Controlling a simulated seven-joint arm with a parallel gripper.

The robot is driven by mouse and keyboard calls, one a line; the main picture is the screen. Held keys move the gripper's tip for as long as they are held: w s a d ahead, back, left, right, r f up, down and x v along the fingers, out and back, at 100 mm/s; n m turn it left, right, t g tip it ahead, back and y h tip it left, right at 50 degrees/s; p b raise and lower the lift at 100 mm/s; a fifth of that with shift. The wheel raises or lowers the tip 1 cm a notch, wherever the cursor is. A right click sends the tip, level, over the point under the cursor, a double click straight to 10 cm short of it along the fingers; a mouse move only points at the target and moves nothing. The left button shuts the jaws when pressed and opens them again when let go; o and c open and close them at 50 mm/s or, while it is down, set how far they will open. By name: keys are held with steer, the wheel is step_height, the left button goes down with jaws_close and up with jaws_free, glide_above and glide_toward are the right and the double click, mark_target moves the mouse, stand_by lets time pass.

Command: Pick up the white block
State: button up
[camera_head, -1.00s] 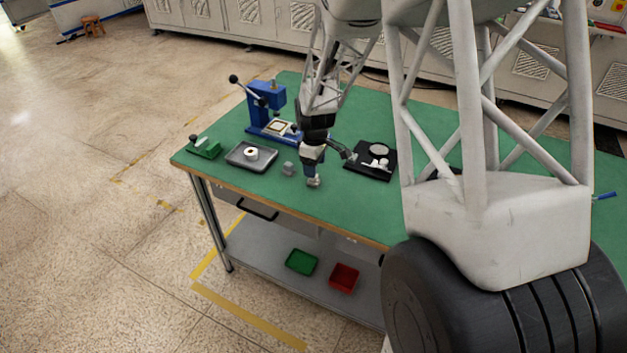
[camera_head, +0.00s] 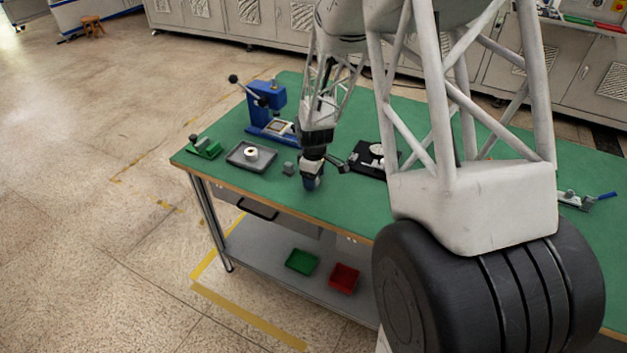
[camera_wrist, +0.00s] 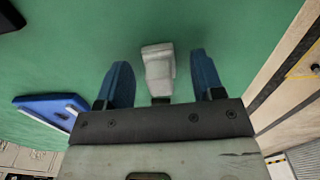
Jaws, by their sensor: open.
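The white block (camera_wrist: 158,66) stands on the green table top, between the two blue fingers of my gripper (camera_wrist: 160,62) in the wrist view. A gap shows on each side of it, so the fingers do not touch it. Its lower end is partly hidden by the gripper body. In the head view my gripper (camera_head: 311,184) is low over the table near its front edge, pointing down. My gripper is open.
Further left are a grey tray (camera_head: 237,163) with a white ring, a blue press (camera_head: 257,122) and a green fixture (camera_head: 205,148). A black plate (camera_head: 362,168) with pale parts lies to the right.

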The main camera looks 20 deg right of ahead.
stand_by(0.5)
steer(key=c, duration=1)
steer(key=shift+r, duration=0.15)
steer(key=shift+r, duration=0.85)
steer(key=shift+s+r, duration=0.1)
steer(key=shift+r, duration=0.8)
steer(key=s+a+r, duration=0.1)
steer(key=s, duration=1.4)
steer(key=shift+s+a, duration=0.2)
steer(key=shift+s, duration=0.15)
steer(key=shift+r, duration=0.1)
